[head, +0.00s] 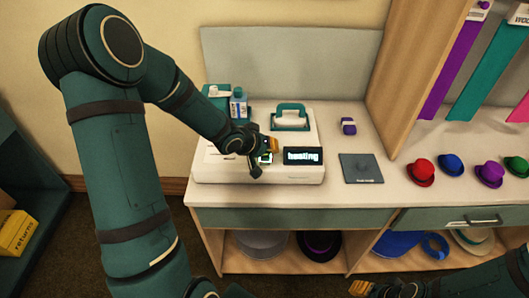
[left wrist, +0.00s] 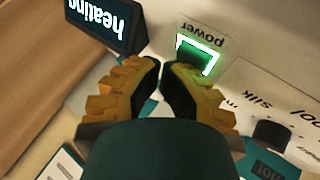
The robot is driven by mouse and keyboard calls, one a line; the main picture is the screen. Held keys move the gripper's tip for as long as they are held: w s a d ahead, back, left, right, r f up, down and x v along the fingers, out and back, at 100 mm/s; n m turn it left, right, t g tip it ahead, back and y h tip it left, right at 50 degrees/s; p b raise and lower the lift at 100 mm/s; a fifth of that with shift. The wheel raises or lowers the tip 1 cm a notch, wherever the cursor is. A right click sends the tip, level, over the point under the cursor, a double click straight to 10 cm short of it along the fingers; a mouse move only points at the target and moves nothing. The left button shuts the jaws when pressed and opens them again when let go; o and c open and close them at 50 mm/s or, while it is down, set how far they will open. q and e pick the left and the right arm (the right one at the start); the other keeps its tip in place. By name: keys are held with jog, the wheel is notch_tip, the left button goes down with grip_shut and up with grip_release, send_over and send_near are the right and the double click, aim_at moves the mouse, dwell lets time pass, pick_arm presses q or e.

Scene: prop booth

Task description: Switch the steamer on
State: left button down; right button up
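The steamer (head: 218,165) is a white box with a teal handle (head: 291,116) on the counter. Its dark display (head: 303,156) reads "heating"; the display also shows in the left wrist view (left wrist: 97,22). The power switch (left wrist: 198,55) is a dark teal square with a bright green lit frame, labelled "power"; it shows small in the head view (head: 266,158). My left gripper (head: 264,152) is at the steamer's front beside the switch. Its fingertips (left wrist: 162,66) are together and empty, close to the switch; contact cannot be told. My right gripper (head: 362,289) is low at the bottom edge, partly cut off.
A dial (left wrist: 270,134) sits on the steamer's panel. A grey pad (head: 361,168) and a purple block (head: 348,126) lie to the right, then several small hats (head: 420,172). A blue-labelled bottle (head: 239,104) stands behind left. Shelves below hold larger hats.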

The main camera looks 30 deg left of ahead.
pick_arm(q)
jog(key=shift+r+p, duration=0.2)
jog(key=shift+p, duration=0.1)
jog(key=shift+r, duration=0.15)
notch_tip(320, 180, up, 2)
jog(key=p, duration=0.2)
jog(key=shift+p, duration=0.3)
notch_tip(320, 180, up, 4)
jog(key=p, duration=0.4)
jog(key=shift+d, duration=0.1)
